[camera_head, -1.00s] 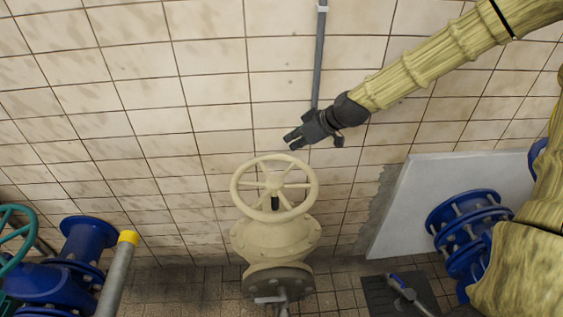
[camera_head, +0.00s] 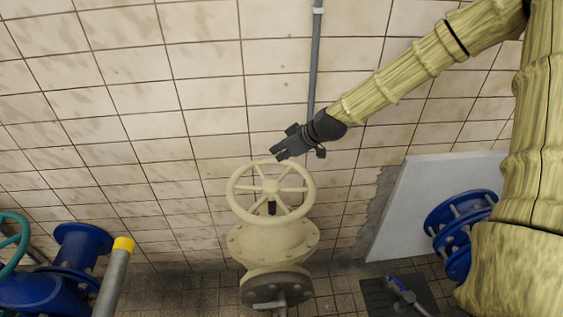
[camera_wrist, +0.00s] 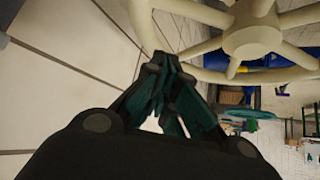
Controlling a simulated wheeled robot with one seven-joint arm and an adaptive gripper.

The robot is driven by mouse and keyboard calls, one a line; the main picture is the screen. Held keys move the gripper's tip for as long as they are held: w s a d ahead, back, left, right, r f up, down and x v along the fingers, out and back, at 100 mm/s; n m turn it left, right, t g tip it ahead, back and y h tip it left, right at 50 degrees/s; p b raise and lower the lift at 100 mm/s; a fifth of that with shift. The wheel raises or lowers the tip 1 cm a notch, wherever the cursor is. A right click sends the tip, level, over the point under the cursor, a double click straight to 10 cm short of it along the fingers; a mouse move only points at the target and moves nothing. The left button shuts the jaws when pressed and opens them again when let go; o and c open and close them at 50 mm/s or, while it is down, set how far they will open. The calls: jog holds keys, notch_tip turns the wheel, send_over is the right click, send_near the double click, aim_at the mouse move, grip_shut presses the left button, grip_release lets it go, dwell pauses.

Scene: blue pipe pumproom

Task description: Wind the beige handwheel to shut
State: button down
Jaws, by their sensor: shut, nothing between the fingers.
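The beige handwheel (camera_head: 271,187) sits on top of a beige valve body (camera_head: 272,243) in the middle of the head view. Its rim, spokes and hub also fill the upper right of the wrist view (camera_wrist: 252,38). My gripper (camera_head: 276,155) is at the far edge of the wheel's rim, slightly right of its top. In the wrist view the fingers (camera_wrist: 165,62) are together, with nothing held, and their tips appear close to the rim. I cannot tell whether they touch it.
A tiled wall (camera_head: 180,90) with a grey vertical pipe (camera_head: 315,60) stands behind the wheel. Blue pipework (camera_head: 460,225) and a pale panel (camera_head: 408,205) are at right. A teal handwheel (camera_head: 14,243) and a yellow-capped pipe (camera_head: 117,270) are at left.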

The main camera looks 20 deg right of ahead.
aim_at(283, 163)
jog(key=shift+p+x, duration=0.65)
jog(key=shift+x, duration=1.75)
jog(key=s+d+p, duration=0.1)
jog(key=s+d+f+p, duration=0.1)
jog(key=s, duration=0.1)
jog(key=shift+s+d, duration=0.1)
jog(key=shift+s+d+m, duration=0.1)
jog(key=shift+m, duration=0.2)
